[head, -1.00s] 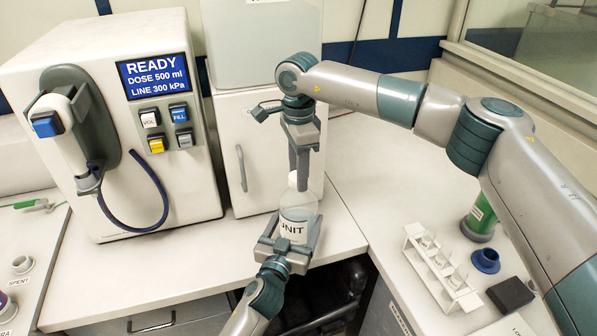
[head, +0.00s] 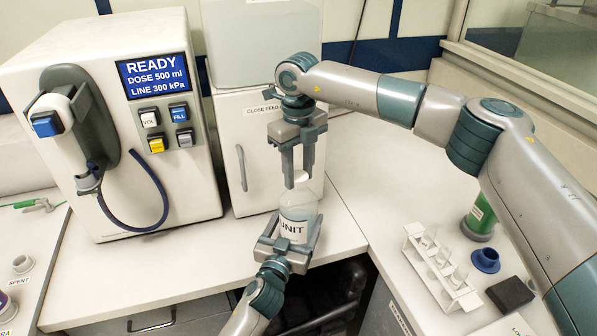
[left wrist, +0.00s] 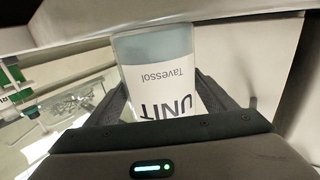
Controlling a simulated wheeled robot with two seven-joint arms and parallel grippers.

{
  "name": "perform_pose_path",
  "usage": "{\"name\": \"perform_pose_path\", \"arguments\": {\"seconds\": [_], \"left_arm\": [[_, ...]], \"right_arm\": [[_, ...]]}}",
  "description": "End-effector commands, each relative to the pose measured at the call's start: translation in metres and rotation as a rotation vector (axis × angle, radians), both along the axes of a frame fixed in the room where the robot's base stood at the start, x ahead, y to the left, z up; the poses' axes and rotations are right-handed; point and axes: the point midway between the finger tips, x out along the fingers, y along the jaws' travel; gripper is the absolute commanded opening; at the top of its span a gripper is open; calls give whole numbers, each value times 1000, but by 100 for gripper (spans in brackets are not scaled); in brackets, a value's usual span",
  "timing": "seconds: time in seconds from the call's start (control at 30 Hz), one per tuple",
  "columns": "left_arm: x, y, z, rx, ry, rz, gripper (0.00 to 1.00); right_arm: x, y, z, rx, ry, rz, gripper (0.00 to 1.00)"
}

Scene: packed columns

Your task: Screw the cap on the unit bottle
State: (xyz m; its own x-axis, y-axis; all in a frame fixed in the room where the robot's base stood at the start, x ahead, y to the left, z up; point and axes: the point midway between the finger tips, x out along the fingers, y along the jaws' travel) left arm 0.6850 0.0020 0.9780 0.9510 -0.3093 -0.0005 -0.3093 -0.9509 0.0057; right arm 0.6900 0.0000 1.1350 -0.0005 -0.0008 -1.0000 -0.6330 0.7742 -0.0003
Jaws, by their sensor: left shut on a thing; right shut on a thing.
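The unit bottle (head: 297,212) is clear with a white "UNIT" label and stands upright at the counter's front edge. My left gripper (head: 288,238) is shut around its lower body. In the left wrist view the bottle's label (left wrist: 165,85) reads upside down between the two fingers. My right gripper (head: 303,178) points down from above, shut on the white cap (head: 301,177) at the bottle's mouth. The fingers partly hide the cap, and I cannot tell how tightly it sits on the neck.
A dosing machine (head: 130,200) with a "READY" screen stands at the left. A white cabinet (head: 245,170) is just behind the bottle. At the right are a vial rack (head: 460,298), a blue ring-shaped piece (head: 485,261), a green container (head: 478,222) and a dark block (head: 510,294).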

Motion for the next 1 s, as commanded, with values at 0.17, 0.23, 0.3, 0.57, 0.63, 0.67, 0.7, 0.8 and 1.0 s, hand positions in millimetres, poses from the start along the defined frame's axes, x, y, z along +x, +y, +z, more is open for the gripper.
{"name": "perform_pose_path", "arguments": {"seconds": [0.17, 0.23, 0.3, 0.57, 0.63, 0.67, 0.7, 0.8, 1.0], "left_arm": [[0, 0, -1, 0, 2, -1, 14], [0, 0, -1, 0, 2, -1, 14], [0, 0, -1, 0, 2, -1, 14], [0, 0, -1, 0, 2, 0, 14], [0, 0, -1, -1, 3, 0, 14], [0, 0, -1, -1, 3, 0, 14], [0, 0, -1, -1, 3, 0, 14], [0, 0, -1, -1, 3, 0, 14], [0, 0, -1, -1, 3, 0, 14]], "right_arm": [[0, 0, 0, 0, -1, -72, 8], [0, 0, 0, 0, -1, -71, 42], [0, 0, 0, 0, -1, -71, 57], [0, 0, 0, 0, 0, -69, 57], [0, 0, 1, 1, -1, -69, 57], [0, 0, 2, 0, -1, -69, 57], [0, 0, 3, 0, -1, -68, 57], [1, 0, 9, 0, -2, -68, 57], [1, 0, 34, 1, -3, -68, 57]]}}
